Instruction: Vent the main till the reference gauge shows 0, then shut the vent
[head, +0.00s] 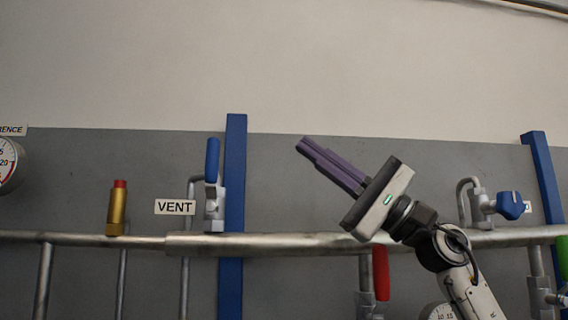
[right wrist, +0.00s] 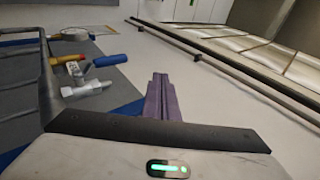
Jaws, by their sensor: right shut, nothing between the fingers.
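The vent valve (head: 214,203) has a blue lever (head: 212,160) that stands upright, beside a "VENT" label (head: 175,207). The lever also shows in the right wrist view (right wrist: 111,60), left of my fingers. The reference gauge (head: 8,163) is cut off by the left edge of the head view; part of its dial shows, but its needle cannot be read. My right gripper (head: 302,145) is shut and empty, to the right of the vent lever and apart from it. Its purple fingers (right wrist: 158,98) show in the right wrist view. My left gripper is not in view.
A steel main pipe (head: 300,243) runs across the panel. A brass fitting with a red top (head: 117,208) stands on it. A red lever (head: 380,272) hangs below. Another valve with a blue handle (head: 510,205) is at right. Blue posts (head: 235,175) stand upright. The wall above is clear.

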